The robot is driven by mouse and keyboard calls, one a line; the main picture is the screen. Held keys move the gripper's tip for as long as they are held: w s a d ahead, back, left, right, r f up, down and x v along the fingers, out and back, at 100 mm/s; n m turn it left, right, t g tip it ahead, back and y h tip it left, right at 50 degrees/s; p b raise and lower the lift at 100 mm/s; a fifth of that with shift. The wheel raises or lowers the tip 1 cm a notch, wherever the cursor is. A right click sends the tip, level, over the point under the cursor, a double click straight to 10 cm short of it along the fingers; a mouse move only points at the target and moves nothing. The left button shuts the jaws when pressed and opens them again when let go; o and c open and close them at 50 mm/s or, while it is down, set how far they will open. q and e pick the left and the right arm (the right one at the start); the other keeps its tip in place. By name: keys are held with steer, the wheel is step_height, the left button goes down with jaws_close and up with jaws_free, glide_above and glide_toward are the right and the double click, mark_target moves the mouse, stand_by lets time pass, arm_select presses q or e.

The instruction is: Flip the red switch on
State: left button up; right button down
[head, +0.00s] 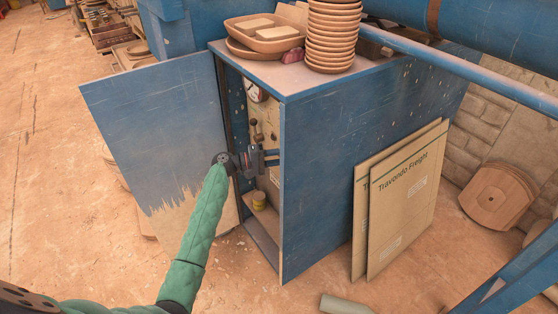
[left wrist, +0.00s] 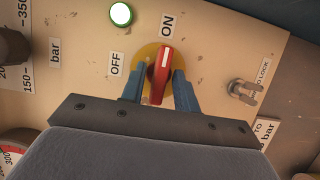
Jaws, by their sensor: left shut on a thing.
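The red switch (left wrist: 161,77) is a rotary knob with a white mark, on a yellow round plate (left wrist: 141,60) on a beige panel. Its white-marked end points up toward the ON label (left wrist: 168,25); the OFF label (left wrist: 117,64) is to its left. My left gripper (left wrist: 158,88) has its blue fingers on either side of the knob and is shut on it. In the head view my left gripper (head: 272,158) reaches into the open blue cabinet, and the switch is hidden there. My right gripper is in neither view.
The cabinet door (head: 150,120) stands open at the left of my arm. The cabinet's side wall (head: 345,150) is close on the right. A green-rimmed lamp (left wrist: 121,14) looks bright. A metal toggle (left wrist: 243,91) is right of the switch. Stacked bowls (head: 333,35) stand on top.

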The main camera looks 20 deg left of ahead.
arm_select(q)
steer(key=o, duration=0.6)
